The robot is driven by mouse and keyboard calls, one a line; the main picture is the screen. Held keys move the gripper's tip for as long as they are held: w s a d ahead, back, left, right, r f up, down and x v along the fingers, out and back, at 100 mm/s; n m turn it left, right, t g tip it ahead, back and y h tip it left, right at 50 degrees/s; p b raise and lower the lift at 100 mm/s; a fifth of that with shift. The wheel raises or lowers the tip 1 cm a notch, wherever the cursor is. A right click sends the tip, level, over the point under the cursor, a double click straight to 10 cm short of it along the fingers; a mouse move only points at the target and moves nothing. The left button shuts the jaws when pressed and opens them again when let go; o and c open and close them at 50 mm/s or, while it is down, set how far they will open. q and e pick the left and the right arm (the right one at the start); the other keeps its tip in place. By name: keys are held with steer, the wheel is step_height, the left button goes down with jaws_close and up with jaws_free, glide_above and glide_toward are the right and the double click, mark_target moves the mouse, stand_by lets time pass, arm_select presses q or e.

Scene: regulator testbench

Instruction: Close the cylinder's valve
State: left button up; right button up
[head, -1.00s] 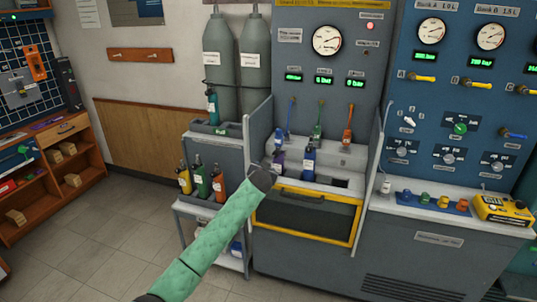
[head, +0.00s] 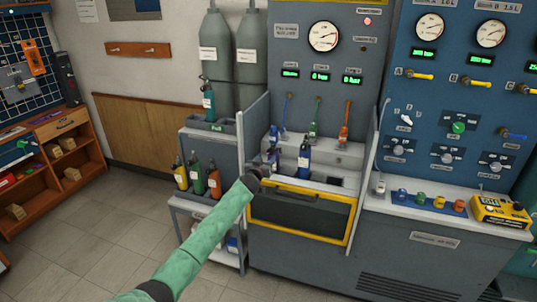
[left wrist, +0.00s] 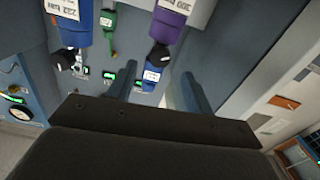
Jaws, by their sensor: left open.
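A blue cylinder (head: 304,158) stands upright in the test bench's bay, with a white label and a dark valve top. A purple cylinder (head: 273,158) stands to its left, partly hidden by my left gripper (head: 257,172). The left wrist view looks up at them inverted: the purple cylinder (left wrist: 172,22) with a black knob (left wrist: 158,56), and the blue cylinder (left wrist: 75,32) with another black knob (left wrist: 66,58). My left gripper (left wrist: 158,90) is open; its fingers are apart, with the purple cylinder's knob beyond the gap. Contact cannot be told. My right gripper is not in view.
A yellow-framed drawer front (head: 300,209) lies below the bay, and a grey side panel (head: 254,130) stands left of it. Blue, green and orange (head: 344,125) hoses hang behind. A cart (head: 196,205) with several small cylinders stands left. Floor at lower left is clear.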

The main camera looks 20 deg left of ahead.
mark_target(270, 152)
arm_select(q)
steer(key=shift+w+p, duration=0.3)
steer(key=shift+w, duration=1.95)
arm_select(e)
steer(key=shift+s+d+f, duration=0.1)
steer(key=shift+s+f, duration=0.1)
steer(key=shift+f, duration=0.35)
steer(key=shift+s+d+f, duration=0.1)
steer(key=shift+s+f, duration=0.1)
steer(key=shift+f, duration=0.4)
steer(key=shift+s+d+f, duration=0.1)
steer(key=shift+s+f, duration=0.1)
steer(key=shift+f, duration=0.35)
arm_select(q)
steer(key=shift+d, duration=0.1)
steer(key=c, duration=1)
